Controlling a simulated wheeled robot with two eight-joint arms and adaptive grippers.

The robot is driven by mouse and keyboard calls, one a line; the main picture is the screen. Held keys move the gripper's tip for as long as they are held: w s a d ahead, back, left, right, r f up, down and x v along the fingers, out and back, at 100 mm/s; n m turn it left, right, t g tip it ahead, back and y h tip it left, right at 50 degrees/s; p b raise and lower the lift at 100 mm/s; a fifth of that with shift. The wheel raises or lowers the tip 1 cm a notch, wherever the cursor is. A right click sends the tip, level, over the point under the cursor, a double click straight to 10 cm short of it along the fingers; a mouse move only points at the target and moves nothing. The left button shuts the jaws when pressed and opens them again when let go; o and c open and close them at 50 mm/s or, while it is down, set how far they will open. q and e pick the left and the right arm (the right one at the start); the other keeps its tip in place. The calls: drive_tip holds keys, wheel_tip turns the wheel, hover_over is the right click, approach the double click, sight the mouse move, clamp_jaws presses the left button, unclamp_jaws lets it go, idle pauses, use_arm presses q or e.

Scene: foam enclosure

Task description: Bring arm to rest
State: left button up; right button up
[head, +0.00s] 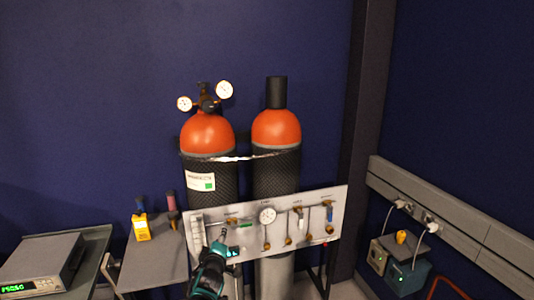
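A teal and black jointed arm, which looks like my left arm, rises from the bottom edge left of centre in the head view. Its gripper (221,241) is small, dark and partly blurred against the white valve panel (330,198). I cannot tell whether its fingers are open or shut, or whether it touches the panel. No held object can be made out. My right gripper is out of view.
Two orange-topped gas cylinders (276,128) stand behind the panel. A grey table (155,262) holds a yellow device (141,229). A bench instrument (40,268) is at lower left. Plugged-in boxes (406,277) and a wall rail (450,222) are at right.

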use_arm(q)
drive_tip(key=s+a+r+m+g, duration=0.1)
drive_tip(key=s+r+m, duration=0.1)
drive_tip(key=s, duration=0.4)
drive_tip(key=s+a+r+m+g, duration=0.1)
drive_tip(key=s+a+m+g, duration=0.1)
drive_tip(key=s, duration=0.4)
drive_tip(key=s+f+m+g, duration=0.1)
drive_tip(key=s+f+m, duration=0.1)
drive_tip(key=s, duration=0.7)
drive_tip(key=s+d+f+m+g, duration=0.1)
drive_tip(key=s+m, duration=0.3)
drive_tip(key=s, duration=0.6)
drive_tip(key=s+f+m+g, duration=0.3)
drive_tip(key=s, duration=0.6)
drive_tip(key=shift+s+d+f+m+h, duration=0.15)
drive_tip(key=shift+d+f+m+h, duration=0.15)
drive_tip(key=shift+m+h, duration=0.1)
